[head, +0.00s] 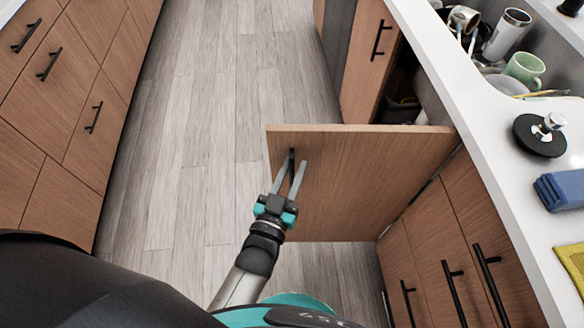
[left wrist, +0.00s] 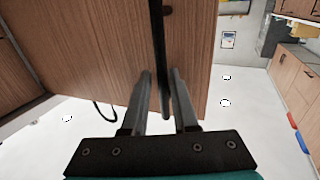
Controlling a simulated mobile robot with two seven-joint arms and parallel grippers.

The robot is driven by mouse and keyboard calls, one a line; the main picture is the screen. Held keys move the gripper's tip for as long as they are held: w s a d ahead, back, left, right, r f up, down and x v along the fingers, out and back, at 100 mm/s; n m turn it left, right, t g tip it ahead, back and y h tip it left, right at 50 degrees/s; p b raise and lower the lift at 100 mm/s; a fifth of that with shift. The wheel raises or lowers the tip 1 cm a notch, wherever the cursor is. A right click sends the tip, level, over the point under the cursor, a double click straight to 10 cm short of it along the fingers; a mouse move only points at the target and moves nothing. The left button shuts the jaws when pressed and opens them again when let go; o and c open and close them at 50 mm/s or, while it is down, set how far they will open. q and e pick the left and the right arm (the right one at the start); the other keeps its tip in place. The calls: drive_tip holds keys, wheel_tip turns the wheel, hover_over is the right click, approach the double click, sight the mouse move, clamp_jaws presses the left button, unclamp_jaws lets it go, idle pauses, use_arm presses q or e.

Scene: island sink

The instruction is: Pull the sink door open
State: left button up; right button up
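The wooden sink door (head: 350,175) stands swung out from the island, roughly square to its front. Its black bar handle (head: 291,158) is on the face toward me, near the free edge. My left gripper (head: 288,166) is at this handle. In the left wrist view the handle (left wrist: 157,40) runs between the two fingers of my left gripper (left wrist: 160,74), with a small gap beside it, so the fingers are open around it. The door (left wrist: 100,50) fills the upper left there. My right gripper is not in view.
The cabinet opening (head: 405,85) behind the door is dark, with something inside. The white countertop (head: 440,75) carries a sink with dishes, a black round item (head: 535,142) and a blue cloth (head: 562,190). Drawers (head: 65,90) line the left. The wooden floor (head: 225,110) between is clear.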

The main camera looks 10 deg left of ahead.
use_arm(q)
drive_tip(key=shift+s, duration=0.35)
drive_tip(key=s+a+p, duration=0.1)
drive_tip(key=s+p, duration=0.1)
drive_tip(key=s, duration=1.2)
drive_tip(key=shift+s+a, duration=0.15)
drive_tip(key=shift+s, duration=0.1)
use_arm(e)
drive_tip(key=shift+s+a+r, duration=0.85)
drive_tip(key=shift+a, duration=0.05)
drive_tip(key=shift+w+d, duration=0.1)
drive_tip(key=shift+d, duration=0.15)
